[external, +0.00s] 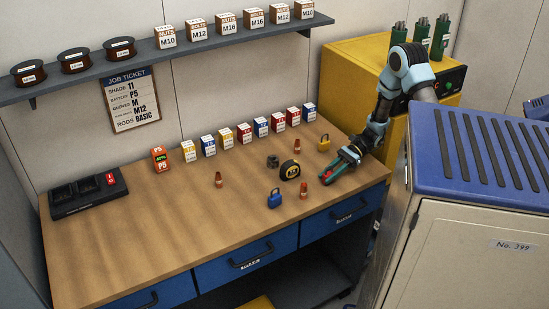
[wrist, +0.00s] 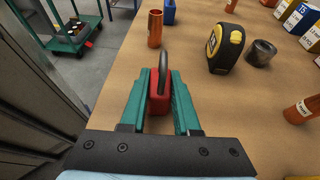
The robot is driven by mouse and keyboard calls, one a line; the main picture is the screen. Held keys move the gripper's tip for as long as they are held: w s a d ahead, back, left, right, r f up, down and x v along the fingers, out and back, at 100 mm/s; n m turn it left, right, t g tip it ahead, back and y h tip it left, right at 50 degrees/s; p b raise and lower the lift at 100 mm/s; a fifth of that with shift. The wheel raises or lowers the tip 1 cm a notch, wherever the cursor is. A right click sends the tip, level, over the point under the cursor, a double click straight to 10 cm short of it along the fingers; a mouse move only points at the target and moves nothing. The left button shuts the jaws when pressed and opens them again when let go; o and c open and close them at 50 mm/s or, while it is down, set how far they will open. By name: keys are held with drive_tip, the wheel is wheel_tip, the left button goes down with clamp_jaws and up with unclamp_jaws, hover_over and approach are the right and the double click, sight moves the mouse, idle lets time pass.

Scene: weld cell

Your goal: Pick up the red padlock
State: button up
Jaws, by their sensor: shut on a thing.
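The red padlock (wrist: 159,92) is between the two green fingers of my gripper (wrist: 162,90) in the wrist view, with its dark shackle pointing away from my palm. The fingers are shut on its body. In the external view my gripper (external: 328,173) is low over the right end of the wooden bench, with a bit of red padlock (external: 326,180) showing at the fingers. I cannot tell whether the padlock touches the bench top.
Near my gripper stand a yellow tape measure (external: 290,170), a blue padlock (external: 274,198), a yellow padlock (external: 324,143) and copper-coloured nozzles (external: 304,190). A row of small boxes (external: 244,133) lines the back. The bench's (external: 130,230) front left is clear.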

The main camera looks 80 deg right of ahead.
clamp_jaws()
